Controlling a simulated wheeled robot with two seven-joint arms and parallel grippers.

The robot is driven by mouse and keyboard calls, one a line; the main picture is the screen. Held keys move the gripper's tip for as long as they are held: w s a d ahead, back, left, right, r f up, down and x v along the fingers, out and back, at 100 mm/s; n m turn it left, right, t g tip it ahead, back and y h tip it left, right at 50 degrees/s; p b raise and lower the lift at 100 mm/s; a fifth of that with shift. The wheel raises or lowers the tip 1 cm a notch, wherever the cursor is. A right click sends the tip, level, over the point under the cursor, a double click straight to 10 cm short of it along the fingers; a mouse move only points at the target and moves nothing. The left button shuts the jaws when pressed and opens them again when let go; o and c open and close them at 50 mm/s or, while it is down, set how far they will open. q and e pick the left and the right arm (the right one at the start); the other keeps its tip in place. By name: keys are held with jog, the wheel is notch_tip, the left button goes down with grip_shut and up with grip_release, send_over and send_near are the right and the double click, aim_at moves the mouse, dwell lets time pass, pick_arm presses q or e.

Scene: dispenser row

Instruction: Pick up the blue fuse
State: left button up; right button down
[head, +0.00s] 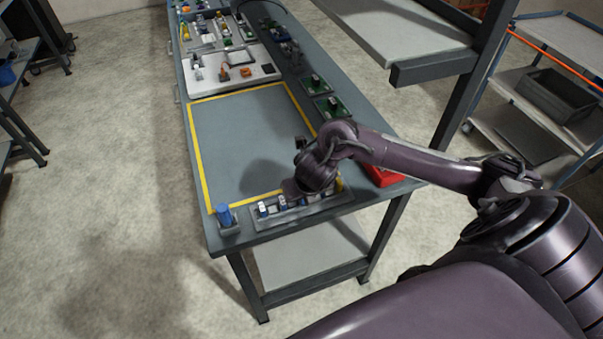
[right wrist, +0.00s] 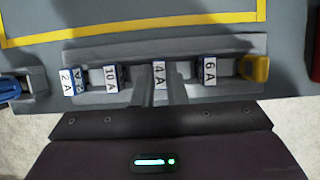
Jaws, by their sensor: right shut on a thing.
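A grey dispenser row (right wrist: 88,55) holds small blocks with white labels. The 2 A fuse (right wrist: 68,82), the 10 A fuse (right wrist: 111,78) and the 6 A fuse (right wrist: 208,70) show blue sides. My right gripper (right wrist: 161,92) is over the row, its fingers shut around the block labelled 4 A (right wrist: 159,74); its sides are mostly hidden, so I cannot tell their colour. A separate blue piece (right wrist: 14,88) sits in its own grey holder at the left; it stands at the near left table corner in the head view (head: 224,215). My left gripper is not in view.
A yellow piece (right wrist: 255,68) is at the row's right end. A red bin (head: 383,176) stands to the right. A yellow-bordered area (head: 235,140) beyond the row is clear.

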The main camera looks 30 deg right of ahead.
jog(key=shift+r, duration=0.1)
dwell(0.3)
jog(key=shift+w+r, duration=0.1)
jog(key=shift+r, duration=0.55)
notch_tip(320, 180, up, 6)
jog(key=shift+f+p, duration=0.25)
jog(key=shift+p, duration=0.45)
notch_tip(320, 180, up, 13)
jog(key=p, duration=0.7)
jog(key=shift+r, duration=1)
jog(key=shift+r, duration=1.5)
